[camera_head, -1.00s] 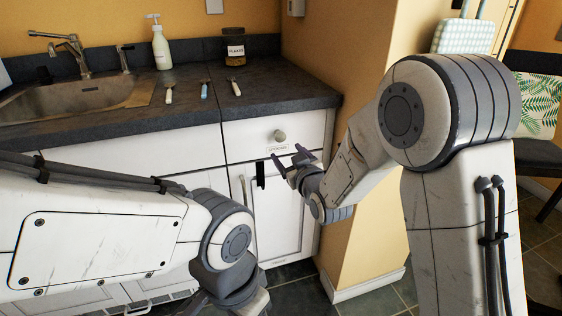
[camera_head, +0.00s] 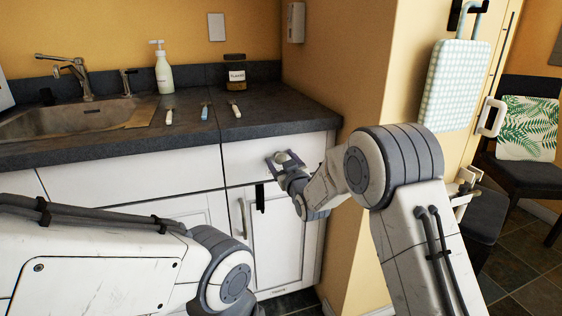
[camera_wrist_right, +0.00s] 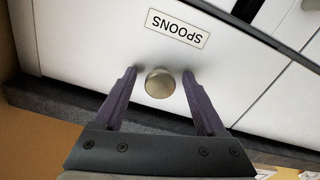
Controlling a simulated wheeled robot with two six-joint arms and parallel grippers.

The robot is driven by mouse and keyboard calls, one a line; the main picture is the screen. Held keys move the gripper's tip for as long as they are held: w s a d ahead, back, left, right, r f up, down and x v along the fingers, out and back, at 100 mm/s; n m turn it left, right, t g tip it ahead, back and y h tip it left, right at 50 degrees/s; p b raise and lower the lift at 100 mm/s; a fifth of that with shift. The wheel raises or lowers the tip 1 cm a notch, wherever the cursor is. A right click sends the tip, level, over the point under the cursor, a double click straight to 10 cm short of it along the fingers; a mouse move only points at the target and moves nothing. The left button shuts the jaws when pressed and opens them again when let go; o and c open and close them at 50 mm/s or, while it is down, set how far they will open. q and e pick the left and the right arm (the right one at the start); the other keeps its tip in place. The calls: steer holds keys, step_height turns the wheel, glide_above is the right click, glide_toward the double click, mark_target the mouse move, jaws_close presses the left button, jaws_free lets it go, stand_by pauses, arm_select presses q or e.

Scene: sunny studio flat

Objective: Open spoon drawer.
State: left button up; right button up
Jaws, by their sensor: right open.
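The spoon drawer (camera_head: 240,164) is a white drawer front under the dark counter. It looks closed in the head view. In the right wrist view its label reads SPOONS (camera_wrist_right: 177,29), upside down there. Its round metal knob (camera_wrist_right: 159,83) sits between the two fingers of my right gripper (camera_wrist_right: 160,88). A gap shows on each side of the knob, so the fingers are open around it and not touching it. In the head view my right gripper (camera_head: 284,158) is at the drawer front and partly hides the knob. My left arm is low on the left, its gripper out of view.
Below the drawer is a white cabinet door (camera_head: 281,225) with a vertical handle. On the counter (camera_head: 270,115) lie several utensils, with a soap bottle (camera_head: 163,72) and a labelled jar (camera_head: 236,75) behind. A yellow wall (camera_head: 365,110) stands close on the right.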

steer(key=shift+w, duration=0.1)
jaws_close()
stand_by(1.4)
